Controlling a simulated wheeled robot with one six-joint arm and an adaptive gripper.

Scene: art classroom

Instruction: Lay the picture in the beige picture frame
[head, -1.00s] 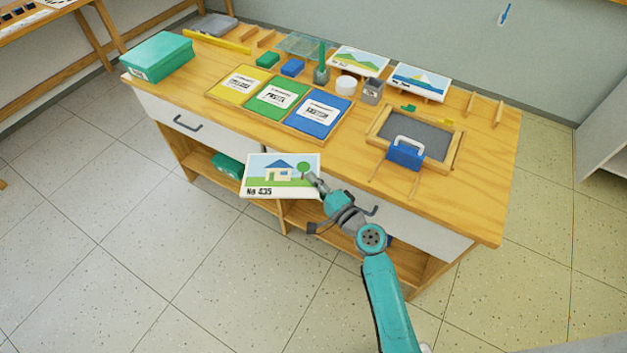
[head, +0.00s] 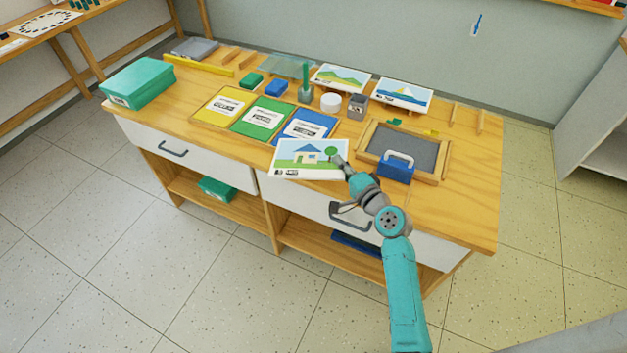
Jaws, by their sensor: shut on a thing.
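The beige picture frame (head: 444,163), a wooden rim around a dark grey inside, lies on the table to the right of my gripper. A blue block with a pale handle (head: 396,170) hides part of its front rim; I cannot tell whether it rests on the frame.
Yellow (head: 222,105), green (head: 262,116) and blue (head: 308,127) labelled panels lie left of the frame. Two landscape pictures (head: 342,78) (head: 404,93), a white round container (head: 331,102) and a grey cup (head: 357,105) stand behind. A green box (head: 138,84) is far left.

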